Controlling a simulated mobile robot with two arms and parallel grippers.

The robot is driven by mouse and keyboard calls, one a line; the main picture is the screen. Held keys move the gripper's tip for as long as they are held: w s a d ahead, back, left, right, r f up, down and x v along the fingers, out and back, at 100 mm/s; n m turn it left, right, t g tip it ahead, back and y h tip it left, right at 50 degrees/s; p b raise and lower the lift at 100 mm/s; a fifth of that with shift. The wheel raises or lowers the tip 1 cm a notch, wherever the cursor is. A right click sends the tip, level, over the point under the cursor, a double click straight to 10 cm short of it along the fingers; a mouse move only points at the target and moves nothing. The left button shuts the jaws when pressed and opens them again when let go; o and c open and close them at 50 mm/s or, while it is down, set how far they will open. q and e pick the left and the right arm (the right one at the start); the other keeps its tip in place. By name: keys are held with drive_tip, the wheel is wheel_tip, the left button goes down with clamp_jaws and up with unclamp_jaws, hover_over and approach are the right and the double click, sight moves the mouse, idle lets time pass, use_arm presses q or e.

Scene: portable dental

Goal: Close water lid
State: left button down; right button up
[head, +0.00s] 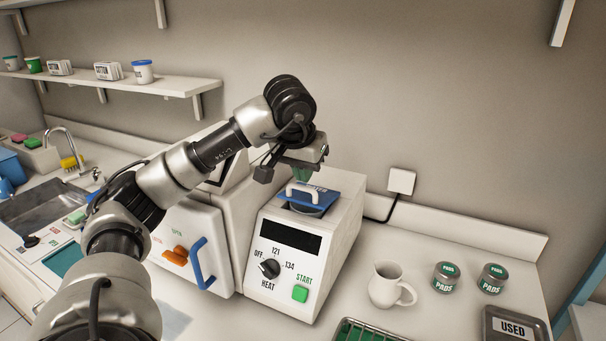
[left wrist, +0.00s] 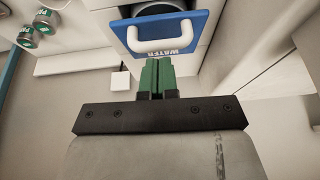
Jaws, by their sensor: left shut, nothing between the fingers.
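The blue water lid (head: 327,190) with its white handle is on top of the white sterilizer (head: 338,238). Part of a round dark opening (head: 302,209) shows by the lid, so it does not look fully shut; its exact tilt is hard to tell. In the left wrist view the lid (left wrist: 190,25) shows at the top, with its white handle (left wrist: 160,46) and the WATER label. My left gripper (head: 301,173) is above and behind the lid. Its green fingers (left wrist: 157,65) are together and empty, close to the handle; contact cannot be told. My right gripper is out of view.
The sterilizer's front has a heat knob (head: 270,268) and a green start button (head: 300,293). A white mug (head: 384,286) and two pads jars (head: 446,276) stand to the right. A wall socket (head: 401,181) is behind. A green-and-metal tray (head: 368,331) is in front.

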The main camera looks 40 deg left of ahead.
sight(305, 198)
use_arm(q)
drive_tip(key=shift+s+f, duration=0.1)
drive_tip(key=shift+f, duration=0.3)
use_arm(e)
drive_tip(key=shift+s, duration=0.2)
